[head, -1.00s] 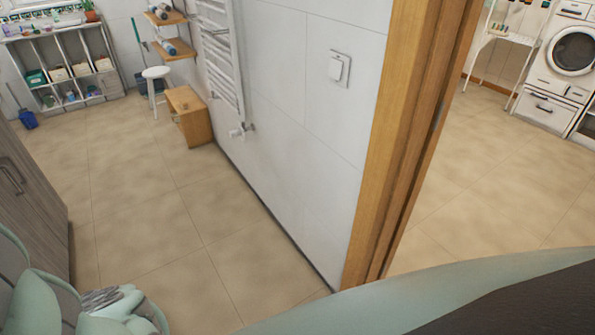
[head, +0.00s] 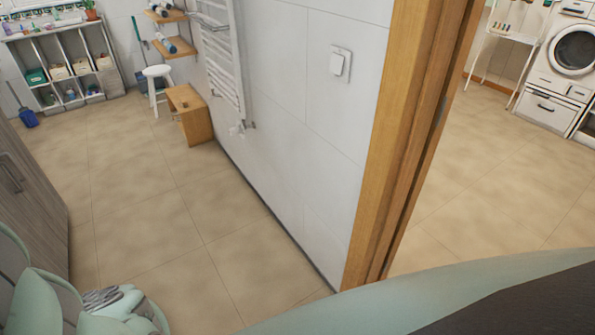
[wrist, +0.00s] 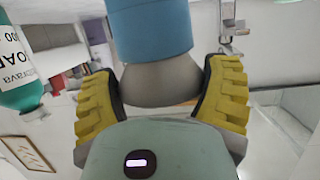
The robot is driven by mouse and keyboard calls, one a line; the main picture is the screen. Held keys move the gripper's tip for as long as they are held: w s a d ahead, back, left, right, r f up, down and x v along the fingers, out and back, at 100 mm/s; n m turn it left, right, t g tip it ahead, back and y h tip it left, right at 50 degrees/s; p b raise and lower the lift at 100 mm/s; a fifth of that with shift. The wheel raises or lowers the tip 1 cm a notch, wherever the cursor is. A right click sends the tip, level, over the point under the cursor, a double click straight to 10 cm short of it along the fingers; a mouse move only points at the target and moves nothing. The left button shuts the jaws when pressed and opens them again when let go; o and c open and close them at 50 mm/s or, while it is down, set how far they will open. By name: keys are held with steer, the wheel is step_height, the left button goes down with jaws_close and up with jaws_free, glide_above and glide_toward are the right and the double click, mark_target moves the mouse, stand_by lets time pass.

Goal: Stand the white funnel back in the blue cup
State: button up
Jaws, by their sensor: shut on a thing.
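In the wrist view my gripper (wrist: 165,92), with two yellow ribbed fingers, is shut on the white funnel (wrist: 160,82), which looks grey in shade. The blue cup (wrist: 150,32) shows as a smooth blue cylinder at the top, directly beyond the funnel. The funnel's far edge meets the blue rim in the picture. I cannot tell whether the funnel is inside the cup or only in front of it. The cup's far end is out of the frame. Neither cup nor funnel is recognisable in the head view.
A bottle (wrist: 20,60) with a white label and teal contents is close on the left in the wrist view. The head view shows a tiled wall, a wooden door frame (head: 405,150), a wooden stool (head: 190,112) and open tiled floor (head: 150,210).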

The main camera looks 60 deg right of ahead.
steer(key=shift+w+d+f, duration=0.1)
steer(key=o, duration=0.9)
steer(key=shift+c, duration=0.2)
steer(key=shift+r+p, duration=0.65)
steer(key=shift+p, duration=0.25)
steer(key=shift+d+r, duration=0.1)
steer(key=shift+d, duration=0.05)
steer(key=p+v, duration=0.2)
steer(key=v, duration=0.9)
steer(key=shift+s+d+p, duration=0.25)
steer(key=shift+d+p, duration=0.05)
steer(key=shift+p, duration=0.1)
